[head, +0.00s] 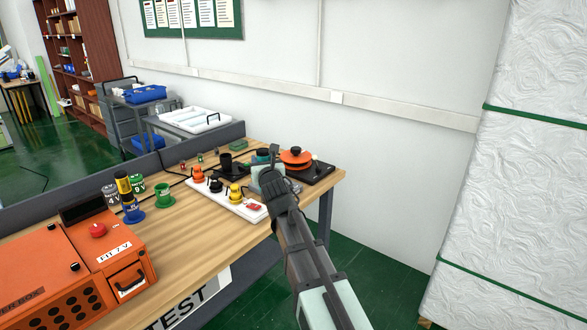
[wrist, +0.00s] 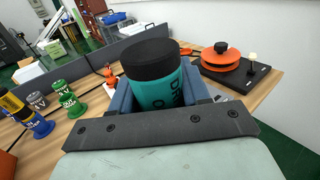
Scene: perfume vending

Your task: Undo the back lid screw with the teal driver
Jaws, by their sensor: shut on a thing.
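My gripper (wrist: 158,88) is shut on a teal cylinder with a black top and dark lettering, which I take as the teal driver (wrist: 156,92). It stands roughly upright between the blue-grey fingers, and its lower part is hidden. In the head view my gripper (head: 270,180) is over the right part of the wooden table, by the white tray. An orange box (head: 55,262) stands at the front left, with a red knob (head: 98,230) and small black knobs on it. I cannot tell which part is the back lid screw.
A white tray (head: 222,205) holds orange, black and yellow pieces. A black base with an orange disc (head: 297,158) is at the table's right end. Green (head: 164,196) and blue (head: 133,210) stands are left of the tray. A grey partition (head: 110,170) runs behind.

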